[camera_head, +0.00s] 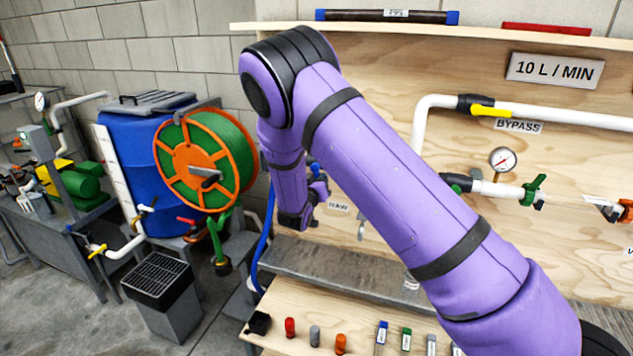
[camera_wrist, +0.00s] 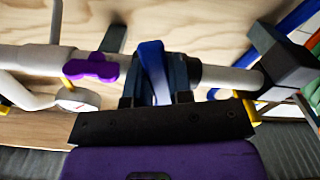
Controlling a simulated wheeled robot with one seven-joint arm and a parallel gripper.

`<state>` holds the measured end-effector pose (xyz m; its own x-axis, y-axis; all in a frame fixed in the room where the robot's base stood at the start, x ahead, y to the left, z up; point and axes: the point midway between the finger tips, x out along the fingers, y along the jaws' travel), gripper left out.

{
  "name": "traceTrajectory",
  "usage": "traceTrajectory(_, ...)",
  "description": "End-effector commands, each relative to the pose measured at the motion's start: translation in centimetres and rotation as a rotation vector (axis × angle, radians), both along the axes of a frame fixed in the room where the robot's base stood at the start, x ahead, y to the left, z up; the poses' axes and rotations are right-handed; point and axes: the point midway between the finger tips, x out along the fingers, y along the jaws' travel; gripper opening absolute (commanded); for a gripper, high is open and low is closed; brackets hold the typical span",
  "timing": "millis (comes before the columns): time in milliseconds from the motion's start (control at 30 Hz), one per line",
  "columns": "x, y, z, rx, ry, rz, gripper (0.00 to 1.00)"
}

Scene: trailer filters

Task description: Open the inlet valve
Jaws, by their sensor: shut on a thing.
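A valve with a blue lever (camera_wrist: 152,62) sits on a white pipe (camera_wrist: 225,77) in the wrist view. My gripper (camera_wrist: 157,98) has its dark fingers on either side of the lever and is shut on it. The lever stands across the pipe. No readable label in the wrist view names this valve. In the head view my purple arm bends down toward the left end of the panel, and its wrist hides most of the valve.
Beside the lever are a purple handle (camera_wrist: 90,68) and a small gauge (camera_wrist: 76,100). In the head view, the wooden panel carries a bypass lever (camera_head: 488,109), a gauge (camera_head: 502,160) and a green valve handle (camera_head: 533,190). A hose reel (camera_head: 200,160) stands left of my arm.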

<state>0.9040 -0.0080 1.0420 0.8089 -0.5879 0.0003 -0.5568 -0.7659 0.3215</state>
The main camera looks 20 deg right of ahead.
Motion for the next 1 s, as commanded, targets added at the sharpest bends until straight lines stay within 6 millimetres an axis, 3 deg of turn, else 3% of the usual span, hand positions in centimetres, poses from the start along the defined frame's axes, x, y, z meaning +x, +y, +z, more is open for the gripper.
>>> traceTrajectory(400, -0.44, -0.52, 0.23, -0.148, 0.109, 0.001, 0.0)
traceTrajectory(900, -0.49, -0.58, 0.23, -0.163, 0.121, 0.0, 0.0)
traceTrajectory(933, -0.49, -0.58, 0.23, -0.163, 0.121, 0.0, 0.27)
traceTrajectory(1000, -0.48, -0.58, 0.24, -0.163, 0.121, 0.0, 0.43)
